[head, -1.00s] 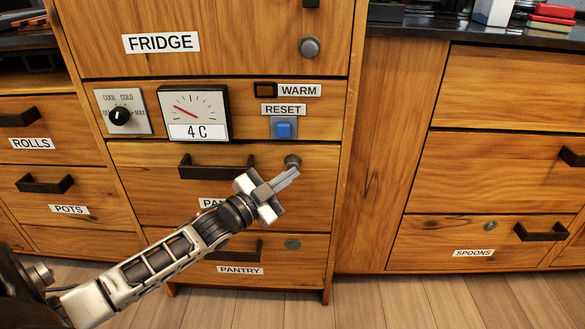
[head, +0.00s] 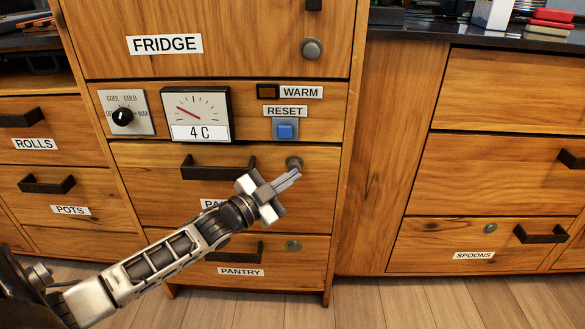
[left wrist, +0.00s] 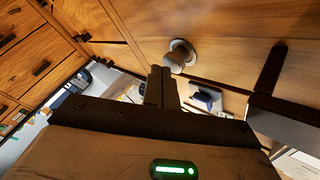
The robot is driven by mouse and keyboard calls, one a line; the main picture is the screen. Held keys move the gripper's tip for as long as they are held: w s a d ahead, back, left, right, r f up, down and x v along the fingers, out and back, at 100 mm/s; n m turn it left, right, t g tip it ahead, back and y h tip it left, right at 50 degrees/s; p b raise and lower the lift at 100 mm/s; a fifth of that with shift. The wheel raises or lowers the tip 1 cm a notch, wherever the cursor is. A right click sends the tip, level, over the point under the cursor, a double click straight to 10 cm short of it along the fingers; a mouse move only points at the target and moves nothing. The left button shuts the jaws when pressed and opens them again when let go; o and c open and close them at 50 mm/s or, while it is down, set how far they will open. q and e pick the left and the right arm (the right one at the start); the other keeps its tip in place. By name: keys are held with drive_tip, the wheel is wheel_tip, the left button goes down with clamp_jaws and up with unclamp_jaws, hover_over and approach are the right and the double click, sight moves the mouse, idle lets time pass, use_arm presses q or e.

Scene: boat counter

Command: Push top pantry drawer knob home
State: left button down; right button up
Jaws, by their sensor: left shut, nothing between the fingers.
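The top pantry drawer (head: 150,190) is shut below the gauge. Its round grey knob (head: 294,163) stands out at the upper right of the drawer front. My left gripper (head: 297,173) is shut and empty, its fingertips just below and right of the knob in the head view, overlapping its lower edge. In the left wrist view the knob (left wrist: 180,56) sticks out from the wood just right of my shut fingertips (left wrist: 160,70). I cannot tell whether they touch. My gripper partly hides the drawer's label. My right gripper is not in view.
The lower pantry drawer (head: 310,265) has a flatter-looking round knob (head: 293,245). A blue reset button (head: 286,131), a gauge (head: 196,113) and a dial (head: 123,116) sit above the top drawer. Drawer handle (head: 218,166) juts out left of the knob. Floor in front is clear.

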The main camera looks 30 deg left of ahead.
sight(292, 162)
use_arm(q)
drive_tip(key=shift+w+a+r+y+b, duration=0.3)
drive_tip(key=shift+w+a+r, duration=0.45)
drive_tip(key=shift+w+a, duration=0.25)
idle(0.4)
drive_tip(key=shift+s+p, duration=0.25)
drive_tip(key=shift+p, duration=0.15)
drive_tip(key=shift+s+d, duration=0.1)
idle(0.4)
drive_tip(key=shift+s+d+p, duration=0.1)
drive_tip(key=shift+p, duration=0.35)
drive_tip(key=s+d+p, duration=0.1)
drive_tip(key=s, duration=0.1)
drive_tip(key=s+d+f+p, duration=0.1)
drive_tip(key=p, duration=0.1)
drive_tip(key=shift+s+d+f, duration=0.15)
drive_tip(key=shift+s+d, duration=0.2)
